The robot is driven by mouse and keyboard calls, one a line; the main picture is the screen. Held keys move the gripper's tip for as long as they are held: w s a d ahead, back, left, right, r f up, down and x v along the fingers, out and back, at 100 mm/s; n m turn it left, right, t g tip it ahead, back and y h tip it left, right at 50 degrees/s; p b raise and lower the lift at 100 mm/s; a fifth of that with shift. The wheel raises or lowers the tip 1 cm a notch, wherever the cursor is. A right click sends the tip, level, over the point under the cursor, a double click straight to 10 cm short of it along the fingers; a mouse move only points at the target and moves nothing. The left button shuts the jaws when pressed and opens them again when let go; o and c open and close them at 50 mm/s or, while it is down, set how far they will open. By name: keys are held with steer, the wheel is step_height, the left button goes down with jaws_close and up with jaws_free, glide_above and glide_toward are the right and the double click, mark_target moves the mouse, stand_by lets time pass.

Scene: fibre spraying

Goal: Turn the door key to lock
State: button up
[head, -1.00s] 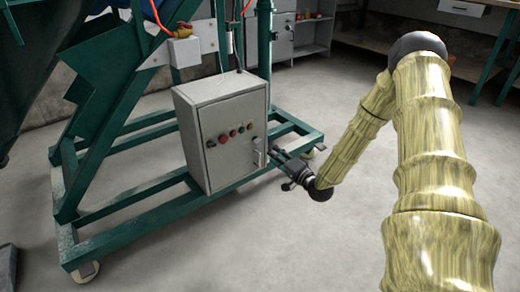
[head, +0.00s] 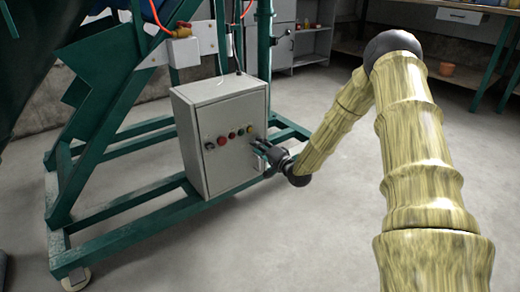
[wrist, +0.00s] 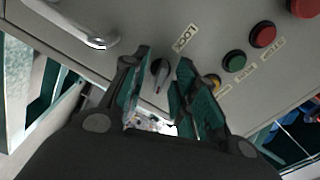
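The door key is a small black knob (wrist: 160,72) with a red mark, beside the printed word LOCK on the grey control box (head: 200,100). In the wrist view the fingers of my gripper (wrist: 163,60) are open, one on either side of the knob, with a visible gap to each. I cannot tell how far the fingertips are from the panel. In the head view my gripper (head: 262,146) is at the right part of the box's front and hides the knob.
A metal door handle (wrist: 85,35) is left of the knob in the wrist view. A yellow button (wrist: 212,82), a green button (wrist: 235,60) and a red button (wrist: 263,35) sit to its right. The box stands on a green frame (head: 150,222); open floor lies in front.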

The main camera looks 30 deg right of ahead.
jaws_close()
steer(key=shift+r+n+p, duration=0.1)
steer(key=shift+n+p, duration=0.3)
steer(key=shift+p, duration=0.1)
steer(key=shift+r+n+p, duration=0.15)
steer(key=shift+n+p, duration=0.75)
steer(key=shift+p, duration=0.3)
steer(key=n+p, duration=0.7)
steer(key=n, duration=0.1)
steer(key=shift+f+n+p, duration=0.25)
steer(key=shift+n+p, duration=0.9)
steer(key=shift+n, duration=0.55)
